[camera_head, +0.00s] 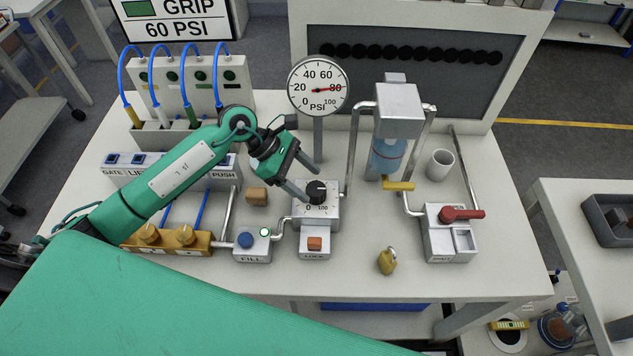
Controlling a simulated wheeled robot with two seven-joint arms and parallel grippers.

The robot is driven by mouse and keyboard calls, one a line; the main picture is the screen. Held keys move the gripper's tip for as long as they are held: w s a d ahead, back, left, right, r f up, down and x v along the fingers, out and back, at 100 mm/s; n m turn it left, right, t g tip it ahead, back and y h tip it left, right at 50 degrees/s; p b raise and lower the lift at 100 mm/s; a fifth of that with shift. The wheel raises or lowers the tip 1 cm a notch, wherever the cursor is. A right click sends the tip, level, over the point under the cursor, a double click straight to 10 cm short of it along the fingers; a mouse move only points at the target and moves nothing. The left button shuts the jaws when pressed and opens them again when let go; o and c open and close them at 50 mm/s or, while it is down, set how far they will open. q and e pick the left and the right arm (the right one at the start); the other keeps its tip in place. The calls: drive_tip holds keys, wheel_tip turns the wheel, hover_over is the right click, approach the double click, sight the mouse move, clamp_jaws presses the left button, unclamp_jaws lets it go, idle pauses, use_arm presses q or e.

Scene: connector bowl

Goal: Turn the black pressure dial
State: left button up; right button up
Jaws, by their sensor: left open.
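The black pressure dial (316,191) sits on top of a grey metal box with a scale marked 0 and 100, in the middle of the table. Whether a finger touches the dial I cannot tell. The round white PSI gauge (318,87) stands on a post behind, its red needle near 80. My right gripper is not in view.
A brass padlock (387,261) lies to the right. A bottle (386,155) stands in a pipe frame behind right. A sign reads GRIP 60 PSI (178,27).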

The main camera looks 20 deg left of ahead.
sight(313, 188)
use_arm(q)
drive_tip(key=shift+p+x, duration=0.35)
drive_tip(key=shift+x, duration=0.85)
drive_tip(key=shift+d+f, duration=0.5)
drive_tip(key=shift+d, duration=0.05)
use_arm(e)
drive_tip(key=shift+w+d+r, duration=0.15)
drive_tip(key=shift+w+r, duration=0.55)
use_arm(q)
drive_tip(key=shift+s, duration=0.1)
drive_tip(key=shift+c, duration=0.6)
drive_tip(key=c, duration=0.9)
drive_tip(key=shift+o, duration=0.2)
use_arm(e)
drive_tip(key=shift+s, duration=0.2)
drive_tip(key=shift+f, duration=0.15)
